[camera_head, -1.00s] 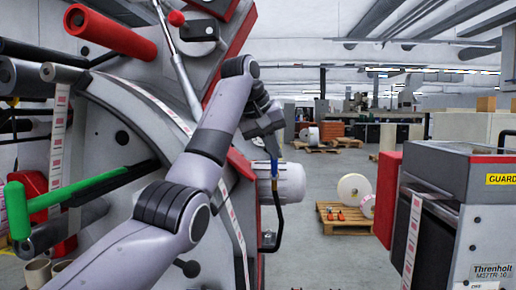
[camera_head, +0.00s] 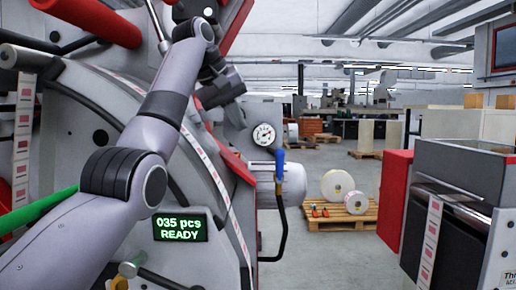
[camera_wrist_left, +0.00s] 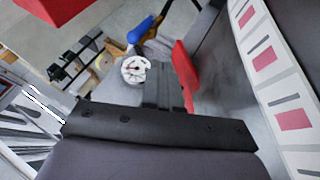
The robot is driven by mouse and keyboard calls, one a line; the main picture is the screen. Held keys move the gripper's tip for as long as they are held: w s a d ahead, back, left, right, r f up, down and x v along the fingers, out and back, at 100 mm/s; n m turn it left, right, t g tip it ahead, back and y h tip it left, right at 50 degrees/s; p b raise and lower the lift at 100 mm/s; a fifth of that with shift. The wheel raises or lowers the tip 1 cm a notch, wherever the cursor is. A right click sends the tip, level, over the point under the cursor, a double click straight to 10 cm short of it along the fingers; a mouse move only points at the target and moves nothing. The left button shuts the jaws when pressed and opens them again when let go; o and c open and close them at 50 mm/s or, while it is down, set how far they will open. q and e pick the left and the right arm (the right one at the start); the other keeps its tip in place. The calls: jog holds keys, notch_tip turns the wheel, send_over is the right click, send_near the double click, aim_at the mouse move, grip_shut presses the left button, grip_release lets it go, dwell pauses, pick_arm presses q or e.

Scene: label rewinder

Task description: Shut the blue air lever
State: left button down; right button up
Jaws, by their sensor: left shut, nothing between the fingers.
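The blue air lever (camera_head: 280,164) stands upright just right of the pressure gauge, above a black hose at the machine's right side. In the left wrist view the blue lever (camera_wrist_left: 140,30) shows beyond the fingers, beside a brass-coloured fitting. My left gripper (camera_head: 232,104) is up and left of the lever, apart from it, in front of the machine; its fingertips are hard to make out in the head view. In the left wrist view the left gripper's dark fingers (camera_wrist_left: 163,94) are together with nothing between them. My right gripper is in neither view.
The round gauge (camera_head: 263,134) sits close to the lever. A red part (camera_wrist_left: 185,75) is beside my fingers in the wrist view, and the printed label web (camera_head: 205,160) runs nearby. A red-and-grey cabinet (camera_head: 450,195) stands right. Open floor and a pallet (camera_head: 340,216) with rolls lie between.

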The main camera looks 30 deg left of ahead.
pick_arm(q)
jog(key=shift+a+r, duration=0.2)
jog(key=shift+a, duration=0.45)
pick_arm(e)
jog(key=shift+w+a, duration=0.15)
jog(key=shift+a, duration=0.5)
pick_arm(q)
jog(key=shift+w, duration=0.1)
